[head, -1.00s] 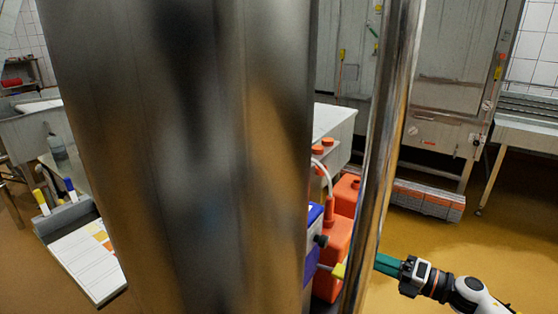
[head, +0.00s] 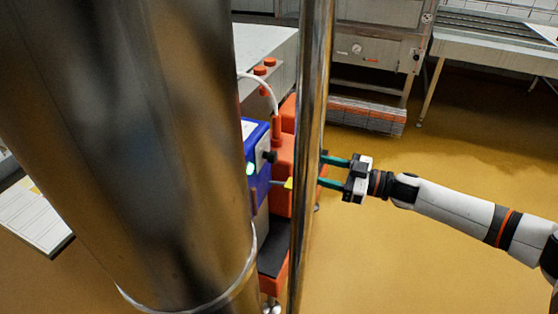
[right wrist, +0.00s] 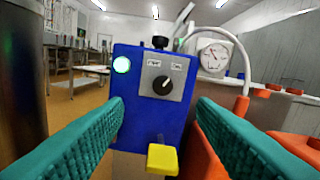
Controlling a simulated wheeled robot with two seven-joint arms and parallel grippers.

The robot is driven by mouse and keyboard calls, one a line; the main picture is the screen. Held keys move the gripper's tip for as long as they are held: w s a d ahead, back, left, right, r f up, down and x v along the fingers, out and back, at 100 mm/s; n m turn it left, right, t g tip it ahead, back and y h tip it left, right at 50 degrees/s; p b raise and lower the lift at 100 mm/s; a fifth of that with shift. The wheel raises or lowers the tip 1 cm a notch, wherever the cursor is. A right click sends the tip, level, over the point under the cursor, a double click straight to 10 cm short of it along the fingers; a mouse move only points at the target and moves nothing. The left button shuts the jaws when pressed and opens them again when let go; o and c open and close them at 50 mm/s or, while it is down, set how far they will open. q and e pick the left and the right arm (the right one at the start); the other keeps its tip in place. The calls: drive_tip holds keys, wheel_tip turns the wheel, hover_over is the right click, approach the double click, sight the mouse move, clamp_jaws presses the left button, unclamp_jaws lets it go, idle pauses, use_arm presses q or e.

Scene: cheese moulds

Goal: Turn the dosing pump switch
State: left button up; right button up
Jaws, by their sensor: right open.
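The dosing pump is a blue box; its front faces my right gripper in the right wrist view (right wrist: 135,120) and shows partly in the head view (head: 258,182). Its black round switch (right wrist: 163,85) sits on a light grey panel with two small labels. A green lamp (right wrist: 122,65) glows left of the panel. My right gripper (head: 325,172) has teal fingers, open and empty, a short way in front of the pump. In the right wrist view its fingertips lie left and right of the switch, apart from it. My left gripper is not in view.
A yellow part (right wrist: 162,159) sticks out low on the pump front. A thin shiny pole (head: 308,150) and a wide steel column (head: 130,150) block much of the head view. Open floor lies right.

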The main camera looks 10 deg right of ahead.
sight(276, 158)
drive_tip(key=w+a, duration=0.2)
drive_tip(key=w+a+m, duration=0.1)
drive_tip(key=w+a, duration=0.1)
drive_tip(key=a, duration=0.1)
drive_tip(key=w+a+m, duration=0.1)
drive_tip(key=w+a, duration=0.1)
drive_tip(key=a, duration=0.1)
drive_tip(key=shift+a+f+b, duration=0.15)
drive_tip(key=shift+a+b, duration=0.1)
drive_tip(key=shift+b, duration=0.15)
drive_tip(key=shift+w+a, duration=0.4)
drive_tip(key=shift+a, duration=0.1)
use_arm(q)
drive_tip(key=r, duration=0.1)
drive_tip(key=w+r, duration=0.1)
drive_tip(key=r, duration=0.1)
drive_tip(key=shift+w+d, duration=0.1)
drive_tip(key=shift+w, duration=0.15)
use_arm(e)
drive_tip(key=shift+c, duration=0.7)
drive_tip(key=c, duration=0.8)
